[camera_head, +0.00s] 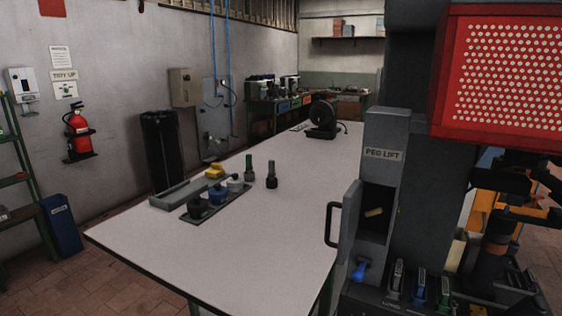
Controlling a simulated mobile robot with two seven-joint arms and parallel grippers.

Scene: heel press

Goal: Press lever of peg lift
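The peg lift (384,130) is a tall grey housing with a "PEG LIFT" label, standing at the right end of the white table. Its front has a dark opening with a small pale peg (374,212) inside. A grey door (351,222) with a black handle (331,224) stands at the left side of the opening. A blue-ended lever (359,270) sticks out low at the front, below the opening. Neither of my grippers shows in the head view, and nothing touches the lever.
Small black, blue and green-marked parts (419,287) stand right of the lever. A red perforated panel (505,75) hangs at upper right.

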